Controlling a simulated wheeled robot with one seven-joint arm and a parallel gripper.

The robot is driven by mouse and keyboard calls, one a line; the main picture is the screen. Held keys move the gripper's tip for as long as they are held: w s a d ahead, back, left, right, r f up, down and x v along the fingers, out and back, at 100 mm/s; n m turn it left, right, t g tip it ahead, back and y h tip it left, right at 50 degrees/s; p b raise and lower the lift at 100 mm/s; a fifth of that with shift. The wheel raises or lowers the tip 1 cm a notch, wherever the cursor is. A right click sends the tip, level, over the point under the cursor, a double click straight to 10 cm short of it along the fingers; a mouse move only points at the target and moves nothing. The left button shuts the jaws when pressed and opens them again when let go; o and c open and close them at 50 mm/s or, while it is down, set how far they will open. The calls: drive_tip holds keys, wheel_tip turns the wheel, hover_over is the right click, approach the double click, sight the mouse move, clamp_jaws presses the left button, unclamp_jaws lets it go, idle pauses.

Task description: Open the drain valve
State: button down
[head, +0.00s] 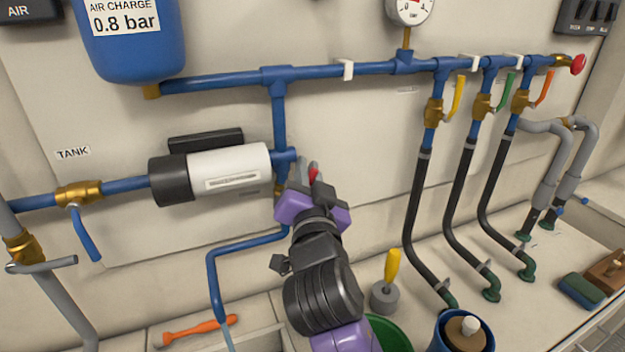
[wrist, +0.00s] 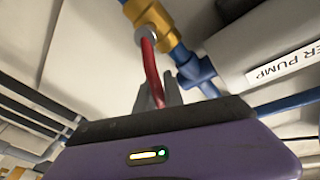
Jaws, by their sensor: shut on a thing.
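The drain valve is a brass body (wrist: 150,20) on a blue pipe just below the pump's outlet tee, and it has a red lever handle (wrist: 151,65). In the wrist view the lever stands out at an angle from the pipe. In the head view my gripper (head: 308,174) is just right of the pump end. A bit of the red handle (head: 315,174) shows between its fingers. A sliver of brass (head: 279,189) shows left of it, the rest hidden. My gripper, also in the wrist view (wrist: 158,97), is shut on the red lever.
The white pump (head: 228,168) is close left of my gripper. Blue pipes run above and below. Yellow, green and orange valve levers (head: 509,92) are at right. A green bucket (head: 388,335) and a yellow-handled tool (head: 391,268) stand below.

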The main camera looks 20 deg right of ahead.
drive_tip(key=shift+a+r+n+b, duration=0.15)
drive_tip(key=shift+a+n+b, duration=0.25)
drive_tip(key=shift+n, duration=0.5)
drive_tip(key=c, duration=1.5)
unclamp_jaws()
drive_tip(key=shift+o, duration=0.3)
drive_tip(key=shift+a+r, duration=0.1)
drive_tip(key=shift+r+t, duration=0.1)
drive_tip(key=shift+t, duration=0.2)
